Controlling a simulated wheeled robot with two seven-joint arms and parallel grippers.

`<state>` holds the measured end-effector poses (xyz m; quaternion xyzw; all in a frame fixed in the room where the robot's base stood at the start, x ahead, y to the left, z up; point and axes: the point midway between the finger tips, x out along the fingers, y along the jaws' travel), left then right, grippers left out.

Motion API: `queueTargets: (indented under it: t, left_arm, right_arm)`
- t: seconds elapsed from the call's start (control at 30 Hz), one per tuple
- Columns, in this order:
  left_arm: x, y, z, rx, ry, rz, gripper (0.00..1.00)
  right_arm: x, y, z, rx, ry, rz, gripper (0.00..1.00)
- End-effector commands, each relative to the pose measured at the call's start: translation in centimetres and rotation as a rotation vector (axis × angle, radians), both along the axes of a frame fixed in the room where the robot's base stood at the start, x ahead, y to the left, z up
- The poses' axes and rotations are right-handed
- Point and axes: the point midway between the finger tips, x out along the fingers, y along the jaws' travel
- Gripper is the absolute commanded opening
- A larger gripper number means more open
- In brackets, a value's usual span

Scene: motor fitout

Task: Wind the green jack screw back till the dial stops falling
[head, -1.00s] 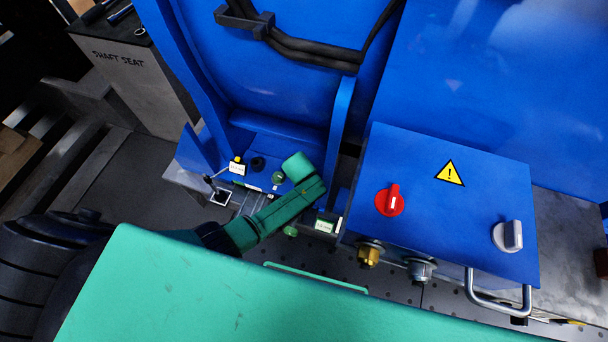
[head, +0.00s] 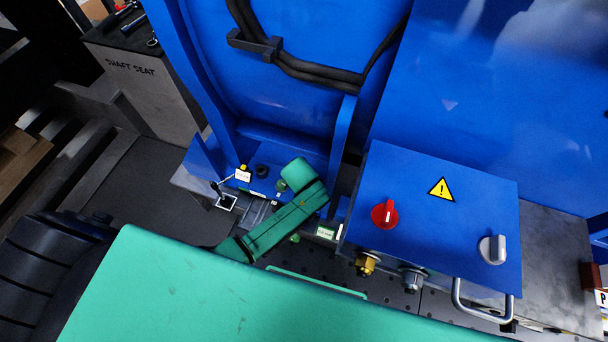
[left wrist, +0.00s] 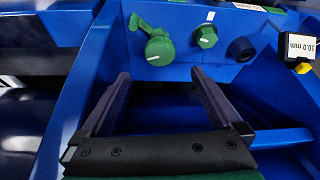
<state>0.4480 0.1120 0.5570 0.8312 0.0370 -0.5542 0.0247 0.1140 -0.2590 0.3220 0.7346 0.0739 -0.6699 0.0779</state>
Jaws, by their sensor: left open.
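In the left wrist view my left gripper (left wrist: 161,76) is open and empty. Its two fingers point at a blue wall with two green screw heads. The nearer green head (left wrist: 158,48) has a lever-like grip and a white mark; it lies just beyond the fingertips, apart from them. A smaller green knob (left wrist: 207,36) with a white mark sits to its right. A readout with a yellow part (left wrist: 301,47) at the right edge shows 10.0 mm. In the head view the readout (head: 243,175) is too small to read, and my left arm hides the left gripper. My right gripper is not seen.
A dark round cap (left wrist: 242,49) sits right of the green knob. In the head view, a blue box (head: 450,215) with a red switch (head: 385,214) and a grey knob (head: 492,249) stands right of my arm. Black cables (head: 310,64) run above, and blue upright ribs flank the screw area.

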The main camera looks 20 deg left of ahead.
Motion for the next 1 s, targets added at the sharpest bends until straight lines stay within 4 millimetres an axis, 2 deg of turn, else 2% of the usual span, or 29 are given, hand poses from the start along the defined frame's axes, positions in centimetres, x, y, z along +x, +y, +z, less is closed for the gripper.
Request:
queueTargets:
  t: [0.03,0.1,0.33,1.0]
  left_arm:
    - [-0.4,0.0,1.4,-0.003,-0.001,0.001,0.99]
    - [-1.0,-0.1,2.6,-0.003,0.000,0.001,0.99]
    - [-2.2,-0.2,5.6,-0.002,-0.001,0.001,0.99]
    - [-2.4,-0.2,5.9,-0.001,-0.001,0.001,0.99]
  right_arm:
    - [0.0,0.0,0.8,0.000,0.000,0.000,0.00]
    - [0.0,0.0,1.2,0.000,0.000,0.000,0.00]
    - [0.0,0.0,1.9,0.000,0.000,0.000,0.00]
    - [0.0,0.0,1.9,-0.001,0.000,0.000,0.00]
